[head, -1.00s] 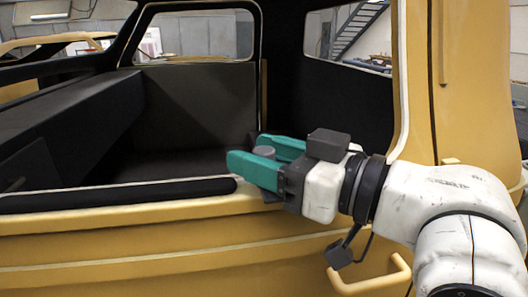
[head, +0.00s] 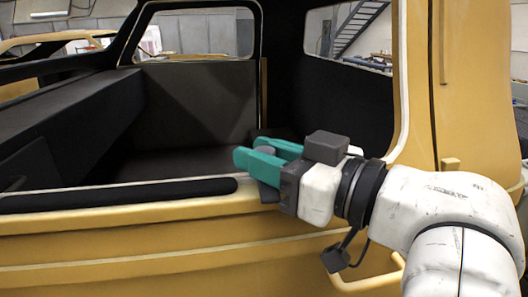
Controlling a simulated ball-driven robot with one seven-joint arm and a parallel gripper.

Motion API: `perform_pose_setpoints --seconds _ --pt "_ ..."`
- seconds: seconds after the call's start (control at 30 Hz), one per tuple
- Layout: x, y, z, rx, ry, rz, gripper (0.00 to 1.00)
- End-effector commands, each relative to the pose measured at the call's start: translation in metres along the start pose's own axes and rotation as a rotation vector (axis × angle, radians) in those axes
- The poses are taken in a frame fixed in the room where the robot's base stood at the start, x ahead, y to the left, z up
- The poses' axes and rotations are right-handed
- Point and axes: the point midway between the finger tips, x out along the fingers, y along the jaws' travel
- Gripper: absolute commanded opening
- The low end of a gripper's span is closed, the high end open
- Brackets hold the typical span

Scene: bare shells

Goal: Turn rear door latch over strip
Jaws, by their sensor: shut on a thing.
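My gripper (head: 253,151) has teal fingers and reaches in from the right, over the sill of the yellow shell.
A yellow upright pillar (head: 420,90) stands right of the gripper, close to my arm. A yellow handle (head: 370,284) sits low on the outer side, partly behind my arm. The dark interior (head: 190,110) behind the sill is open, with a bench-like block at left.

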Motion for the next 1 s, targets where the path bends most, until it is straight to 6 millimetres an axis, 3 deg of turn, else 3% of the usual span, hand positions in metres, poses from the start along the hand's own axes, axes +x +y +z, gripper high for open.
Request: perform_pose_setpoints --seconds 1.0 --pt "0.0025 -0.0027 -0.0021 -0.001 0.005 0.849 0.0"
